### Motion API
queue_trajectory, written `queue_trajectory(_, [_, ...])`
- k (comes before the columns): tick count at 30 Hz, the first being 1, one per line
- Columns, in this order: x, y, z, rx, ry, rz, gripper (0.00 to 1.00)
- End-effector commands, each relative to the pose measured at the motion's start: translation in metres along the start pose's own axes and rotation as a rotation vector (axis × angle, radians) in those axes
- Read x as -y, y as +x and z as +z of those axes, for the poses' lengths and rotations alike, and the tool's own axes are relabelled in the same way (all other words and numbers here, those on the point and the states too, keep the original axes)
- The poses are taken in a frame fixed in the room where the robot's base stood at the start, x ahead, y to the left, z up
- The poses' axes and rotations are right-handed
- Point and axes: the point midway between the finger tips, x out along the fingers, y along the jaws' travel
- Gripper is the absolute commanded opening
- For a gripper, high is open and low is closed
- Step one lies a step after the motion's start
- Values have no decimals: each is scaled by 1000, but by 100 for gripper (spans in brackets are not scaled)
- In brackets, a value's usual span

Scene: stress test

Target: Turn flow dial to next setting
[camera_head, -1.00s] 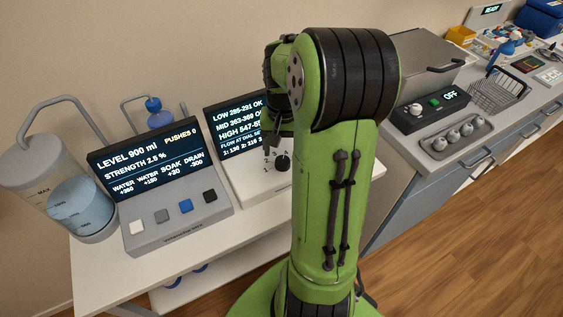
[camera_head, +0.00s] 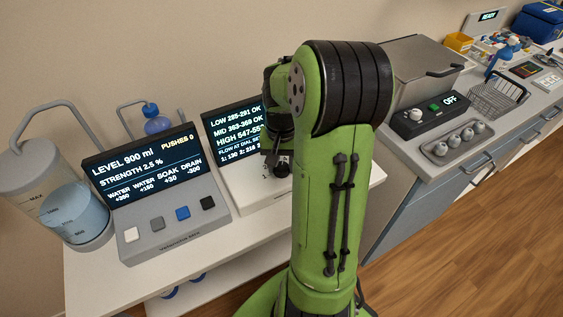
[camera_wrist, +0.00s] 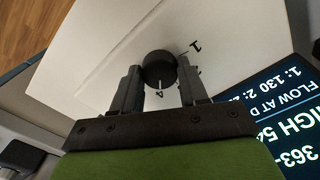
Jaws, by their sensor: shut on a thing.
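The flow dial is a round black knob (camera_wrist: 158,67) on a white sloped panel; in the head view it shows small and dark (camera_head: 282,170), below the flow display (camera_head: 232,130). My gripper (camera_wrist: 159,78) has one finger on each side of the knob and is shut on it. In the head view the gripper (camera_head: 281,158) reaches down onto the dial, partly hidden by my arm. Printed marks "1" and "4" show beside the knob in the wrist view.
To the left stands a grey console (camera_head: 175,225) with several push buttons and a level display, beside a clear jug (camera_head: 75,215) of blue liquid. Free panel surface lies around the dial.

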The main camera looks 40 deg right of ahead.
Motion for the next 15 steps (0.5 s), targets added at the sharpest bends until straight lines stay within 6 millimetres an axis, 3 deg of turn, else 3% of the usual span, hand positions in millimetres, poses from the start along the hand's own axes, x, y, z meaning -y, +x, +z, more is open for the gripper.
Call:
queue_trajectory(8, [0, -1, 0, -1, 72, 0, 13])
queue_trajectory(15, [0, -2, 0, -1, 241, 0, 13])
